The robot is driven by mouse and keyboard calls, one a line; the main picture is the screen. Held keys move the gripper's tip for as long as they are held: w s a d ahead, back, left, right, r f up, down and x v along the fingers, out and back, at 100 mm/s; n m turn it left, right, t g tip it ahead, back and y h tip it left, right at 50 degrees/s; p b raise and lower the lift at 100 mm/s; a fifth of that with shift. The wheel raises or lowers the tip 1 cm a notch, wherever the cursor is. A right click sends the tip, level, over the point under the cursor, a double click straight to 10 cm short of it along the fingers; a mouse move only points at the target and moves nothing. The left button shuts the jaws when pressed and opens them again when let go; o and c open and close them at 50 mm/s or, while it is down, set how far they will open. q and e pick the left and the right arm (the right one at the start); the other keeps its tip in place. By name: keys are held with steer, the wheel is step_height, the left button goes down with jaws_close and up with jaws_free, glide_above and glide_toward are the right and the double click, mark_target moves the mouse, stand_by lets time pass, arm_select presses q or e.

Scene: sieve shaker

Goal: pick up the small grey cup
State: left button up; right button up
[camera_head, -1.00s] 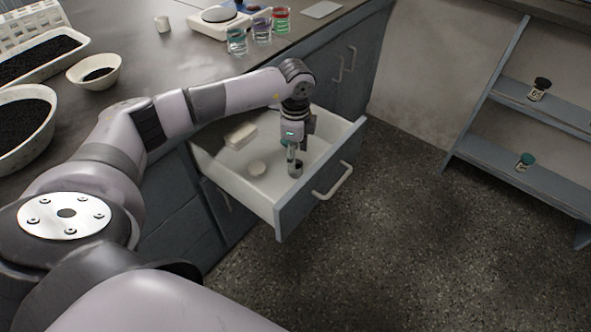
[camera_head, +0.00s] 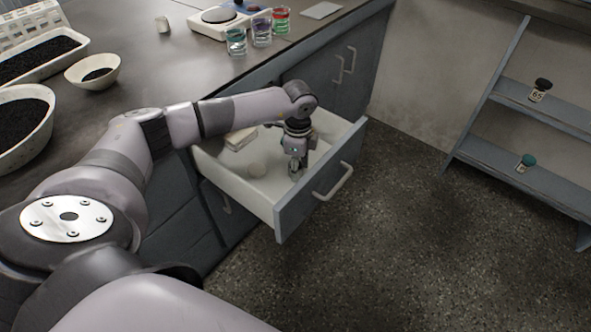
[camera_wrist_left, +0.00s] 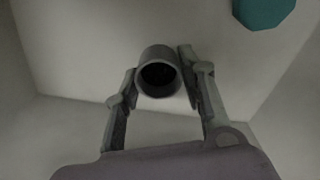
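The small grey cup (camera_wrist_left: 158,74) stands on the pale floor of the open drawer (camera_head: 265,196). In the left wrist view its dark round mouth shows between the two fingers of my left gripper (camera_wrist_left: 160,78). One finger is on each side, very close to the wall of the cup; I cannot tell whether they press on it. In the head view my left gripper (camera_head: 295,168) points down inside the drawer near its front and mostly hides the cup. My right gripper is not in view.
The drawer also holds a pale block (camera_head: 240,138) and a pale round thing (camera_head: 257,170). A teal thing (camera_wrist_left: 262,10) is cut off in the wrist view. The drawer front (camera_head: 320,185) stands close to the gripper. Beakers (camera_head: 236,42) and bowls (camera_head: 94,73) stand on the counter.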

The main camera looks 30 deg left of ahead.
arm_select(q)
steer(key=c, duration=0.5)
steer(key=shift+r, duration=0.1)
